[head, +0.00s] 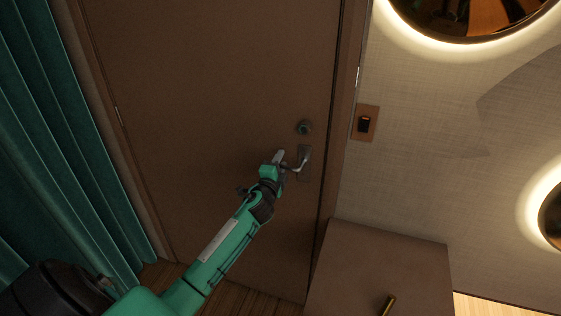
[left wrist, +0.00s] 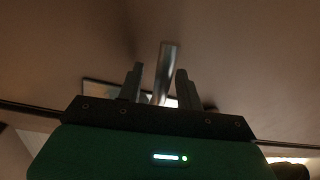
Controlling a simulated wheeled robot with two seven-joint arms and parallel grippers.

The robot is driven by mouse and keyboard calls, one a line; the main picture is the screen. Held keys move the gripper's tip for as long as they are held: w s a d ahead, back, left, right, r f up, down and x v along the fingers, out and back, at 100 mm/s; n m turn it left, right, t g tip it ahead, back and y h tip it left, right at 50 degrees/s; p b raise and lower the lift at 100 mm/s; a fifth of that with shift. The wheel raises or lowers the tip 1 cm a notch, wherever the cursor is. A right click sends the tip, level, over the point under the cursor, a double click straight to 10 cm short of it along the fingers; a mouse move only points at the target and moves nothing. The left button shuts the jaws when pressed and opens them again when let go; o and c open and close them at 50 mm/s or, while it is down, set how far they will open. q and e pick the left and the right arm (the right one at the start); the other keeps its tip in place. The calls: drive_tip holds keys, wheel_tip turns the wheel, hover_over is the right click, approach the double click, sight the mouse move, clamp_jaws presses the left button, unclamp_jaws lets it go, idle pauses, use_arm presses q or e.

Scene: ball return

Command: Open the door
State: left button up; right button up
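The brown door (head: 215,80) fills the middle of the head view and appears closed in its frame. Its metal lever handle (head: 304,158) is on the right side, below a round lock (head: 304,127). My left gripper (head: 284,164) is at the handle, its arm reaching up from the lower left. In the left wrist view the two fingers (left wrist: 158,88) are apart, with the handle's bar (left wrist: 167,65) showing between them. I cannot tell whether either finger touches the bar. My right gripper is in neither view.
A teal curtain (head: 60,130) hangs left of the door. A wall switch (head: 365,123) is right of the frame. A brown cabinet (head: 375,270) with a gold handle (head: 388,305) stands at the lower right. Round lit mirrors (head: 470,18) hang on the wall.

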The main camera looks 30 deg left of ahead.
use_arm(q)
drive_tip(key=shift+w, duration=0.1)
clamp_jaws()
drive_tip(key=shift+f, duration=0.1)
drive_tip(key=shift+f+n+b, duration=0.5)
drive_tip(key=shift+n+b, duration=0.25)
drive_tip(key=shift+n, duration=0.05)
drive_tip(key=shift+d+f+n+b, duration=0.1)
drive_tip(key=shift+f+n+b, duration=0.6)
drive_tip(key=shift+n, duration=0.5)
drive_tip(key=n, duration=0.1)
drive_tip(key=f+n+b, duration=0.1)
drive_tip(key=d+n, duration=0.1)
drive_tip(key=n, duration=0.1)
drive_tip(key=shift+w+f+y+b, duration=0.15)
drive_tip(key=shift+f+y+b, duration=0.15)
